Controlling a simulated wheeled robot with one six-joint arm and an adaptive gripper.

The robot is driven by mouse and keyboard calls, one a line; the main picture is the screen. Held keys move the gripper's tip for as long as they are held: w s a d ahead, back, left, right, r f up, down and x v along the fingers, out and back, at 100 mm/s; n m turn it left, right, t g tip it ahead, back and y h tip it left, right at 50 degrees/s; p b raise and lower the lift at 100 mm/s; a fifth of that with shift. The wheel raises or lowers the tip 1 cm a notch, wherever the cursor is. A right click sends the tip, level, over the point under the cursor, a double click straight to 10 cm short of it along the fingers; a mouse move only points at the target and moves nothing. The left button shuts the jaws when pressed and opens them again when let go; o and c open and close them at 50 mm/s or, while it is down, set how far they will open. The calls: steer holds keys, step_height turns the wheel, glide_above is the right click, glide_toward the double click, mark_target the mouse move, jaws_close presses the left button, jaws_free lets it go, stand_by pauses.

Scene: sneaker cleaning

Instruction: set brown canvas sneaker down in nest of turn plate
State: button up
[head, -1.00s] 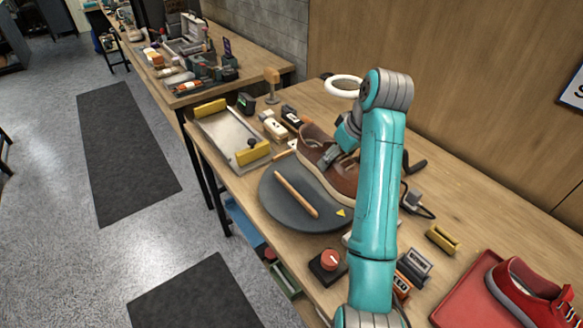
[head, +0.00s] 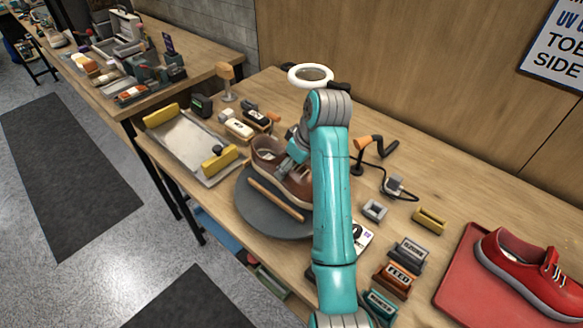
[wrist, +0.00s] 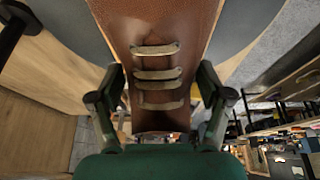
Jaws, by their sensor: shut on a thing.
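The brown sneaker (head: 267,158) has a pale sole and is held over the far part of the dark grey turn plate (head: 258,217). My gripper (head: 290,160) is shut on it from above, partly hidden by my teal arm. A light wooden bar (head: 275,199) lies across the plate, in front of the sneaker. In the wrist view, the sneaker's brown upper (wrist: 155,25) with several pale laces lies between my two fingers (wrist: 160,100). The grey plate (wrist: 250,25) shows behind it. I cannot tell whether the sole touches the plate; the nest is not clearly visible.
A metal tray with yellow blocks (head: 185,140) stands left of the plate. A white ring lamp (head: 310,75) stands behind. Labelled blocks (head: 395,278) are at the front right. A red sneaker (head: 525,265) sits on a red mat (head: 455,290) at the right.

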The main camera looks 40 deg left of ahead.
steer(key=shift+f, duration=1.05)
steer(key=shift+f, duration=0.15)
steer(key=o, duration=1.4)
